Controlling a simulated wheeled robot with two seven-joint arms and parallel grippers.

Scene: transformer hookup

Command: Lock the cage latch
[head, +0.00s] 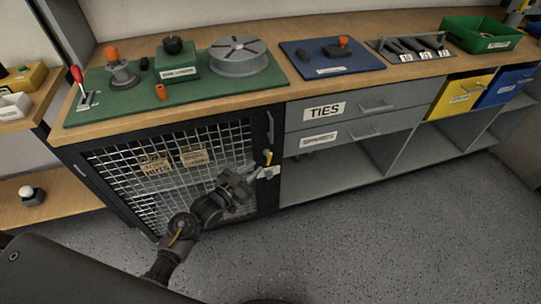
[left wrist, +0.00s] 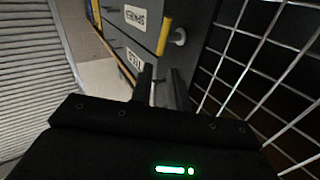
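The cage door (head: 205,140) is a wire-mesh panel in a black frame under the left part of the bench, and it looks closed. The latch (head: 267,157) has a yellow handle at the door's right edge, above a pale plate. In the left wrist view, the yellow latch handle (left wrist: 165,36) sits beside a grey round pivot, beyond the fingertips. My left gripper (head: 250,177) is just left of and below the latch, in front of the mesh. Its fingers (left wrist: 160,84) are apart with nothing seen between them. My right gripper is not in view.
Drawers (head: 345,110), one labelled TIES, and open shelves lie right of the cage. The benchtop holds a green mat (head: 115,108) with parts, a blue mat (head: 355,62) and a green bin (head: 482,34). The grey floor (head: 370,230) in front is clear.

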